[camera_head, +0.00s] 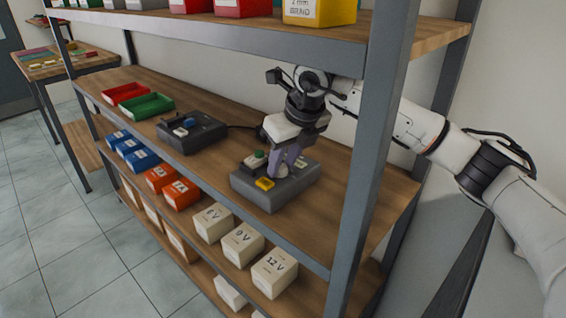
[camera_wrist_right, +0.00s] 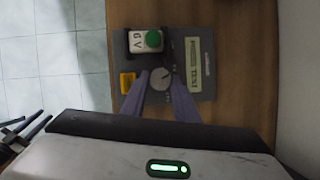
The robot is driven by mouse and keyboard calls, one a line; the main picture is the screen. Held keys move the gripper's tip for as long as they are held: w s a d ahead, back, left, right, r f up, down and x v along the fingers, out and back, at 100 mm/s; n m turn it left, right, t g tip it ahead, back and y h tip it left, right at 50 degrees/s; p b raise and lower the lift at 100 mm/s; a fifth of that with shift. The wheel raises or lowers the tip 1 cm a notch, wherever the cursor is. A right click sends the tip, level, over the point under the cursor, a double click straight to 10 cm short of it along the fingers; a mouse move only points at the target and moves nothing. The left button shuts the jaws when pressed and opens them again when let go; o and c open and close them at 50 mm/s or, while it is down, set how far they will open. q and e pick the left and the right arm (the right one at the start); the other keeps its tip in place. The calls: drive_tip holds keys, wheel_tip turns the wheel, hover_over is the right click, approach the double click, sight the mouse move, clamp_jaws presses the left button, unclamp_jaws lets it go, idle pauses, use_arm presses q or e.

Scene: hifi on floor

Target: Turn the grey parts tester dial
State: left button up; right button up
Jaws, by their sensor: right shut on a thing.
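The grey parts tester (camera_head: 271,196) sits on the wooden middle shelf of a rack in the head view. In the right wrist view the tester (camera_wrist_right: 206,48) shows a lit display (camera_wrist_right: 193,65), a round grey dial (camera_wrist_right: 160,79), a yellow button (camera_wrist_right: 127,82) and a white 6 V block with a green top (camera_wrist_right: 145,40). My right gripper (camera_wrist_right: 160,82) reaches down from above, its two purple fingers on either side of the dial and shut on it. In the head view my right gripper (camera_head: 283,170) hides most of the dial.
A dark device (camera_head: 191,133) stands left of the tester, with red (camera_head: 124,94) and green (camera_head: 149,105) trays beyond. White boxes (camera_head: 275,272) line the shelf below. A grey rack post (camera_head: 375,150) stands close to my right arm, and an upper shelf (camera_head: 230,40) hangs above.

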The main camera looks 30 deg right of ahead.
idle(0.3)
drive_tip(key=o, duration=0.8)
